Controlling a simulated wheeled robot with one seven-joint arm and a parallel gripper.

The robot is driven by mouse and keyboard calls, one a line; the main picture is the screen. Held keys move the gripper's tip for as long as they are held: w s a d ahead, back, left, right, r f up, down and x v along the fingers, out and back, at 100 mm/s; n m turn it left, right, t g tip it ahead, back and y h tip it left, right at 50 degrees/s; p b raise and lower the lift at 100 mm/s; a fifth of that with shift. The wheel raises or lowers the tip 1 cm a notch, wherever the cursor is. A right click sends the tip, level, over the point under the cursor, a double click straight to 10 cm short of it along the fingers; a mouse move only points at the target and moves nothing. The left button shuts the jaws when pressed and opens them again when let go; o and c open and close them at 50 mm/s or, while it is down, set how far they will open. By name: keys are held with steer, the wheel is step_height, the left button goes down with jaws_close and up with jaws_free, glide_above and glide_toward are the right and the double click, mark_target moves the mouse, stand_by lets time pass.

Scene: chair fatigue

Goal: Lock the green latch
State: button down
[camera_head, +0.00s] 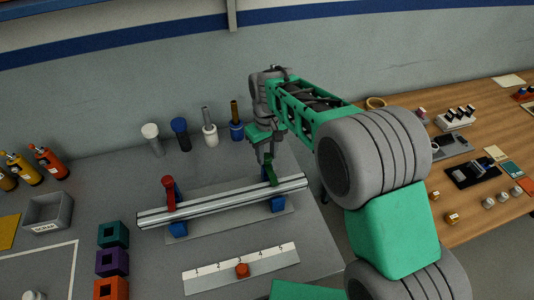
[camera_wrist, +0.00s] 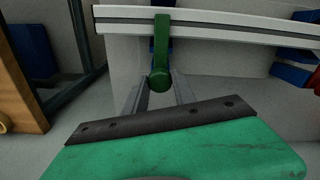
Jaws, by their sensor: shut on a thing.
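The green latch (camera_head: 270,172) stands at the right part of a silver rail (camera_head: 235,198), over a blue support (camera_head: 278,204). My gripper (camera_head: 268,158) is directly above it, with its fingers at the latch's upper end. In the wrist view, the green latch (camera_wrist: 161,45) runs from the rail (camera_wrist: 220,24) to a round knob that sits between my gripper's fingertips (camera_wrist: 160,92). My gripper is shut on that knob end. A red latch (camera_head: 168,190) stands upright at the rail's left part, on another blue support.
Coloured square blocks (camera_head: 112,262) and a grey bin (camera_head: 48,212) are to the left. A wooden table (camera_head: 470,150) stands at right.

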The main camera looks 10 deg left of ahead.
steer(key=c, duration=1)
jaws_free()
steer(key=shift+c, duration=0.2)
step_height(320, 180, up, 8)
steer(key=shift+f+b, duration=0.1)
steer(key=shift+b, duration=0.5)
